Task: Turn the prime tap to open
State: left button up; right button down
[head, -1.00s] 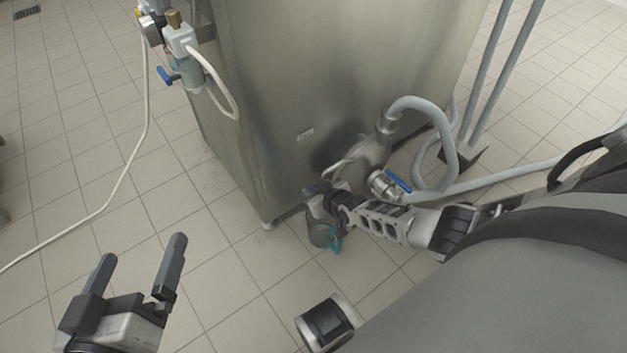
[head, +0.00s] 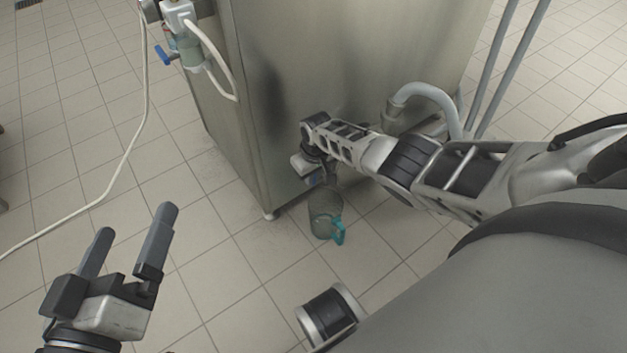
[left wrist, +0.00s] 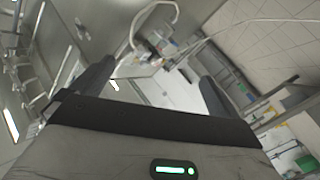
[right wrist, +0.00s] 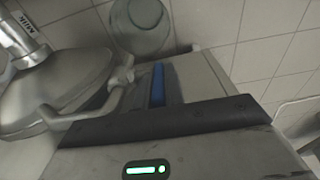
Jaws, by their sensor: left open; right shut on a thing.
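The prime tap shows as a blue lever (right wrist: 158,85) in the right wrist view, between the fingers of my right gripper (right wrist: 160,92). The right gripper is shut on this lever; the tap's body is mostly hidden. In the head view the right gripper (head: 313,174) is low at the steel machine's front, just above a clear jug with a teal handle (head: 325,213). The jug (right wrist: 141,26) also shows in the right wrist view. My left gripper (head: 134,222) is open and empty at the lower left, well away from the machine.
The steel machine (head: 340,60) fills the upper middle. A grey hose (head: 430,92) and a metal fitting stand behind my right arm. A filling head with a blue lever (head: 163,55) and a white cable hang at the upper left.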

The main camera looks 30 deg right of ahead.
pick_arm(q)
jog(key=shift+w+a+r+m+t+h+b, duration=0.15)
jog(key=shift+w+r+m+t+b, duration=0.3)
jog(key=shift+r, duration=0.35)
jog(key=shift+w+a+r+m+t+h+b, duration=0.15)
jog(key=shift+w+r+m+t+b, duration=0.1)
jog(key=shift+w+r+m+t, duration=0.35)
pick_arm(e)
jog(key=shift+f+g, duration=0.1)
jog(key=shift+g, duration=0.6)
pick_arm(q)
jog(key=shift+s+r, duration=0.15)
pick_arm(e)
jog(key=c, duration=1.5)
grip_release()
jog(key=shift+w+r, duration=0.1)
jog(key=shift+r, duration=0.2)
notch_tip(320, 180, up, 4)
jog(key=p, duration=0.4)
jog(key=shift+r, duration=0.1)
pick_arm(q)
notch_tip(320, 180, down, 7)
jog(key=s+a+g+y+p, duration=0.2)
jog(key=g+y+p, duration=0.2)
jog(key=p, duration=0.3)
jog(key=shift+g+p, duration=0.35)
jog(key=shift+g, duration=0.3)
pick_arm(e)
jog(key=shift+r, duration=5.6)
